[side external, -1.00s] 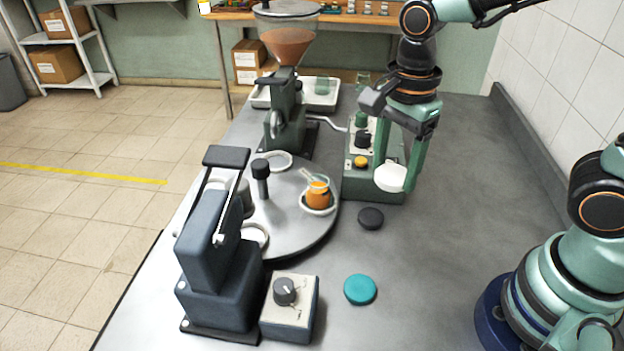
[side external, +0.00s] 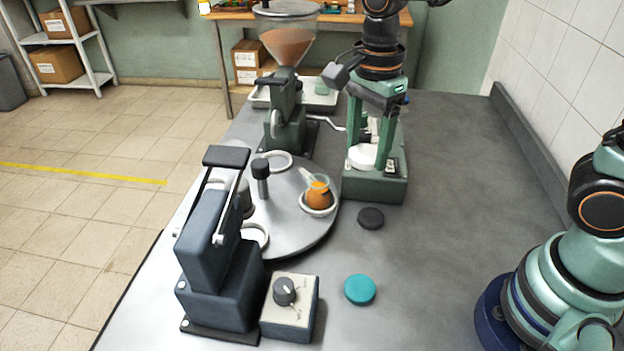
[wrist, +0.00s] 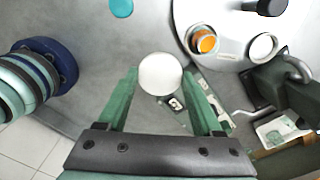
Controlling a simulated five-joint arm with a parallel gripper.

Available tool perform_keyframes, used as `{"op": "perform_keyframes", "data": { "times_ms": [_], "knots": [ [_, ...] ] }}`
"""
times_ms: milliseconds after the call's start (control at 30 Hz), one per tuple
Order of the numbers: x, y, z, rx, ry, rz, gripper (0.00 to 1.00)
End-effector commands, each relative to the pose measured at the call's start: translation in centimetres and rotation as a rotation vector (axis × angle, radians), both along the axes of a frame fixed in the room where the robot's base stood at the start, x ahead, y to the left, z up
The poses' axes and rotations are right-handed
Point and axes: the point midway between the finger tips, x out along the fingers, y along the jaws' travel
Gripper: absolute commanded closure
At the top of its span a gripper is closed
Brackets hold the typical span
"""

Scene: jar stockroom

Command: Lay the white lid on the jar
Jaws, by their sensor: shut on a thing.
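The white lid (side external: 362,157) is held between the fingertips of my gripper (side external: 369,150), which is shut on it. In the side view it appears in front of or over the green control box, clear of the jar. The wrist view shows the lid (wrist: 160,74) as a round white disc between the two green fingers. The jar (side external: 318,193) is clear, with orange contents, and stands in a ring seat on the grey turntable (side external: 290,235). It is left of and below my gripper in the side view. The wrist view shows the jar (wrist: 206,42) from above, right of the lid.
The green control box (side external: 375,190) stands beside the turntable. A black disc (side external: 371,218) and a teal disc (side external: 360,289) lie on the bench. A hopper machine (side external: 287,100) stands behind, a dark blue press (side external: 215,250) at front left.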

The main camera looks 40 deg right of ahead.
Motion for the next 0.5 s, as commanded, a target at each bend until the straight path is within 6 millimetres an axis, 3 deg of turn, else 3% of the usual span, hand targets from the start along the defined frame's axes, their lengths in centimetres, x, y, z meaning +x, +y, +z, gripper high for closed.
{"op": "perform_keyframes", "data": {
  "times_ms": [200,500],
  "knots": [
    [5.3,1.2,-1.8,-0.001,0.005,0.000,0.84],
    [9.3,2.0,-3.9,-0.001,0.002,0.000,0.84]
  ]
}}
